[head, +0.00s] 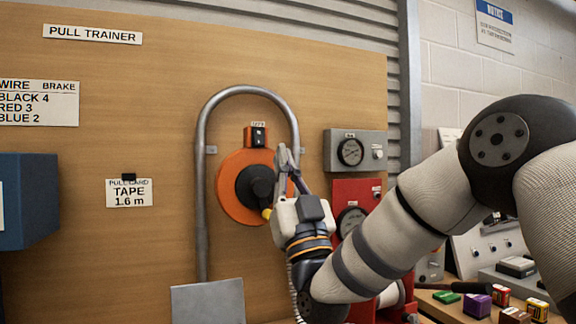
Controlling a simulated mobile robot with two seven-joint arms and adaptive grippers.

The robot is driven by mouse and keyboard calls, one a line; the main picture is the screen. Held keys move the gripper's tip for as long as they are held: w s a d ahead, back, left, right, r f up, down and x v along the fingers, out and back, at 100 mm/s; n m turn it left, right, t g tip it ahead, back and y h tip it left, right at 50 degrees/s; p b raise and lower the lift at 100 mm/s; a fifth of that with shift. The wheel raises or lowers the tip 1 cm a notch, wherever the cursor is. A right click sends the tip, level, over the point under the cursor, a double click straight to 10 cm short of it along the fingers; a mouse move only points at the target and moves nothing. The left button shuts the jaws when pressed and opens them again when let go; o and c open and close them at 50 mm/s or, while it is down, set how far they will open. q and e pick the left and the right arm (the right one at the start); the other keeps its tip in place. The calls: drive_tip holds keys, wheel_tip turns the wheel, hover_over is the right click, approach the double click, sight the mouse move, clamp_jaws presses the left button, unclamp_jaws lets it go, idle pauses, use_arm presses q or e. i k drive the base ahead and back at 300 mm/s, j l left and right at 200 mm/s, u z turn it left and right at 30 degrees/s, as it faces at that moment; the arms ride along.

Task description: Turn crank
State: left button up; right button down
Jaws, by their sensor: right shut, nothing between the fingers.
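An orange round reel (232,186) with a dark hub (256,185) is mounted on the wooden board. My right gripper (284,158) is in front of the right part of the reel, its fingers pointing up and closed with nothing between them. A small yellow piece (266,213) shows at the lower edge of the hub, beside the gripper body; it may be the crank's knob, but most of it is hidden. I cannot tell whether the gripper touches the reel. My left gripper is not in view.
A grey bent pipe (202,190) arches around the reel. A grey gauge box (355,151) and a red panel (355,192) are right of the gripper. A blue box (28,200) juts out at left. Small coloured blocks lie on the bench (447,309) at lower right.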

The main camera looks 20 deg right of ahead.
sight(264, 199)
drive_tip(key=k, duration=1)
